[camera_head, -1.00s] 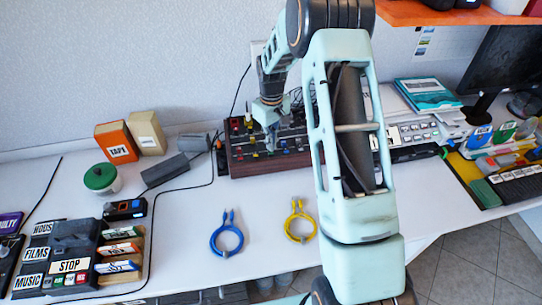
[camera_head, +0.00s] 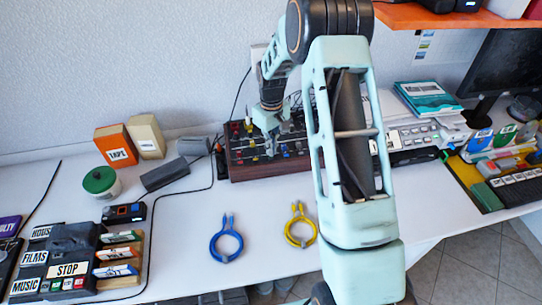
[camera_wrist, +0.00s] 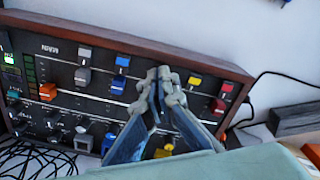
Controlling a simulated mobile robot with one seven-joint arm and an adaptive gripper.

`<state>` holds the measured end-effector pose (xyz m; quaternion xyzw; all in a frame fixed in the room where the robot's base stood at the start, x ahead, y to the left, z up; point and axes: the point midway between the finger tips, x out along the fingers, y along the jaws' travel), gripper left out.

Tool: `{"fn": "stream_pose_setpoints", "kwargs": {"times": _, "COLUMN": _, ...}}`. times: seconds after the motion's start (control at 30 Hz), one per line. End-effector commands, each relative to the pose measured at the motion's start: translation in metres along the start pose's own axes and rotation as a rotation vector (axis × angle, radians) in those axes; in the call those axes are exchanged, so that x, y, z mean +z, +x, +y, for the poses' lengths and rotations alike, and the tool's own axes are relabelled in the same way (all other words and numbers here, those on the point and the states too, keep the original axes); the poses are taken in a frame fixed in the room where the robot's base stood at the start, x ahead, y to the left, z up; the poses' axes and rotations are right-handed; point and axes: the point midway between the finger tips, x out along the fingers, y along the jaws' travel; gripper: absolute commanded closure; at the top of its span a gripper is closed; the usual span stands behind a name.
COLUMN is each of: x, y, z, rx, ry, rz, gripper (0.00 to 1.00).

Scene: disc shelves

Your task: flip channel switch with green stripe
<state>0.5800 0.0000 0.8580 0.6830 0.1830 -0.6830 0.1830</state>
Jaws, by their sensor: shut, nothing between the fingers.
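The wood-sided mixer panel (camera_head: 240,170) stands against the wall and fills most of the wrist view (camera_wrist: 60,30). Its dark face carries rows of coloured switches: grey (camera_wrist: 84,55), blue (camera_wrist: 122,63), yellow (camera_wrist: 195,81), red (camera_wrist: 226,89) and orange (camera_wrist: 48,91). A small green light (camera_wrist: 9,58) shows at its left edge. I cannot make out which switch has a green stripe; some of the panel is hidden behind my fingers. My gripper (camera_wrist: 160,78) is shut and empty, its tips over the panel between the blue and yellow switches. In the head view my gripper (camera_head: 270,145) is at the panel's front.
A blue cable (camera_head: 227,243) and a yellow cable (camera_head: 300,228) lie coiled on the white table. A grey block (camera_head: 165,173) stands left of the panel. An orange shelf (camera_head: 445,18) hangs at upper right. The front middle of the table is otherwise clear.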

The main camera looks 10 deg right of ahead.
Motion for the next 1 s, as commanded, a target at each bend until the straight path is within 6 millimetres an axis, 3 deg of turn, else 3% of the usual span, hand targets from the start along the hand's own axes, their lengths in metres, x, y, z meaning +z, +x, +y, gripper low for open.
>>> {"fn": "stream_pose_setpoints", "kwargs": {"times": 1.0, "x": 0.0, "y": 0.0079, "z": 0.0, "rx": 0.0, "ry": 0.0, "rz": 0.0, "gripper": 1.0}}
